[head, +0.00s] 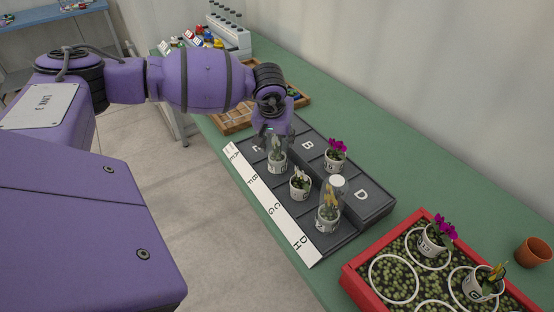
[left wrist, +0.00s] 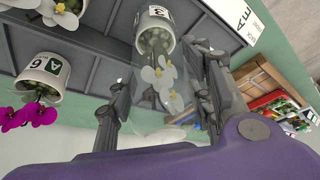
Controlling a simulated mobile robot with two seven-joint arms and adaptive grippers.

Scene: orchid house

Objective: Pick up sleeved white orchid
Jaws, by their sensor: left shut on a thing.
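The sleeved white orchid is a white pot (head: 277,166) with white flowers inside a clear sleeve, in the dark grey tiered rack's back-left part. In the left wrist view its flowers (left wrist: 160,78) and labelled pot (left wrist: 155,28) show through the sleeve. My left gripper (head: 274,136) comes down over it from above and is shut on the sleeve, with one finger on each side in the left wrist view (left wrist: 163,95). I cannot tell whether the pot touches the rack. My right gripper is not in view.
The rack (head: 364,212) also holds a magenta orchid (head: 336,152), an unsleeved white orchid (head: 299,184) and a sleeved yellowish orchid (head: 329,208) close by. A red-edged pebble tray (head: 357,284) stands at front right, beside a terracotta pot (head: 533,252). A wooden tray (head: 235,120) lies behind.

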